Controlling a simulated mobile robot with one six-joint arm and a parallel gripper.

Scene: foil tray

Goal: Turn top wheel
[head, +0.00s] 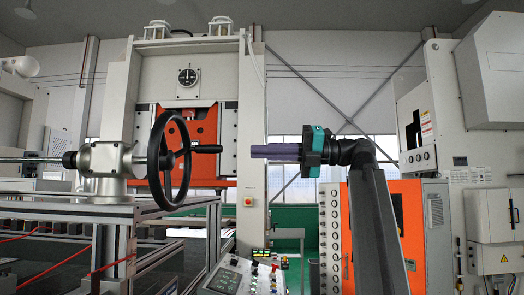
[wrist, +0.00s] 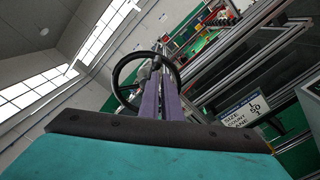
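The black wheel (head: 154,165) stands upright on a light grey gearbox at the left in the head view. A black handle (head: 207,149) sticks out from it to the right. My gripper (head: 252,151), with purple fingers and a teal mount, points left at the handle's height, a short gap away from its end. In the wrist view, the wheel's rim (wrist: 116,72) shows beyond my two fingers (wrist: 162,80). A narrow gap shows between the fingers and they look open, with nothing seen held. The fingers hide part of the wheel and its handle.
A metal-framed bench (head: 120,214) stands below the wheel. A control panel (head: 240,276) with buttons is low in front, below my gripper. An orange cabinet (head: 405,225) stands at the right, behind my arm. The space between fingertips and handle looks clear.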

